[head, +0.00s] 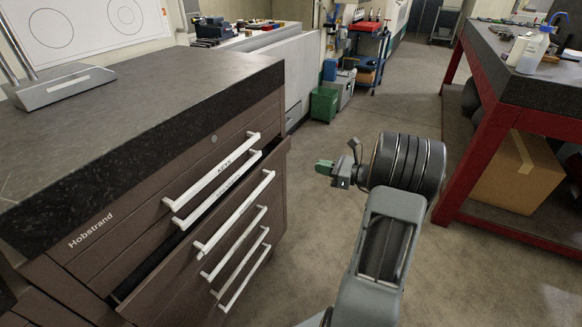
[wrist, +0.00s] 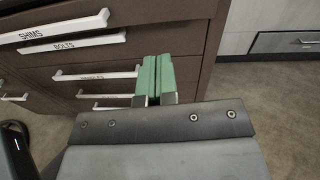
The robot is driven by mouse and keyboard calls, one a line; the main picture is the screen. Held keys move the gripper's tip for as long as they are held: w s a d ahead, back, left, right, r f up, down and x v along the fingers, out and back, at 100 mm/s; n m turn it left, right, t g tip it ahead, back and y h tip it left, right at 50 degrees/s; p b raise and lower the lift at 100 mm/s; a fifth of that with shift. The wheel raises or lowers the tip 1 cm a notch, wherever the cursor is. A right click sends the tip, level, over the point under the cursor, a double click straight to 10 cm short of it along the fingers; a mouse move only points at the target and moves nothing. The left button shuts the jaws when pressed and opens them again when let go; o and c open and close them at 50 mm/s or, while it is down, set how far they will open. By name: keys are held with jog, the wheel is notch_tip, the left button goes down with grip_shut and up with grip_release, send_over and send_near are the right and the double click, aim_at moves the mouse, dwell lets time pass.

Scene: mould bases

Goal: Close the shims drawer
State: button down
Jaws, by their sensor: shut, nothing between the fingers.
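The shims drawer (head: 160,292) stands part way open in the brown Hobstrand cabinet, with a dark gap behind its front. Its white bar handle (head: 236,209) sticks out beyond those above; its label is unreadable in the head view. In the wrist view the handle marked SHIMS (wrist: 55,31) lies at the upper left, just above the BOLTS handle. My gripper (head: 323,168), with green fingers, is shut and empty. It hangs in the air right of the drawer, apart from it. The fingers (wrist: 151,78) also show in the wrist view. The drawer's contents are hidden.
The KEYS handle (head: 225,172) and another sit above the open drawer; several handles are below. A dark worktop (head: 150,95) covers the cabinet. A red-framed bench (head: 475,150) stands right, with a cardboard box (head: 520,175) under it. The floor between is clear.

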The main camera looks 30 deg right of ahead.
jog(key=d+m+t, duration=0.1)
jog(key=d, duration=0.1)
jog(key=b, duration=0.3)
send_near(282, 152)
jog(key=x, duration=0.7)
jog(key=shift+w+d+f, duration=0.1)
jog(key=shift+d+f, duration=0.1)
jog(key=shift+f, duration=0.2)
jog(key=shift+w+a+r, duration=0.1)
jog(key=shift+w+a, duration=0.05)
jog(key=shift+w, duration=0.1)
jog(key=x, duration=0.4)
jog(key=shift+w+a+r, duration=0.15)
jog(key=shift+w+a, duration=0.1)
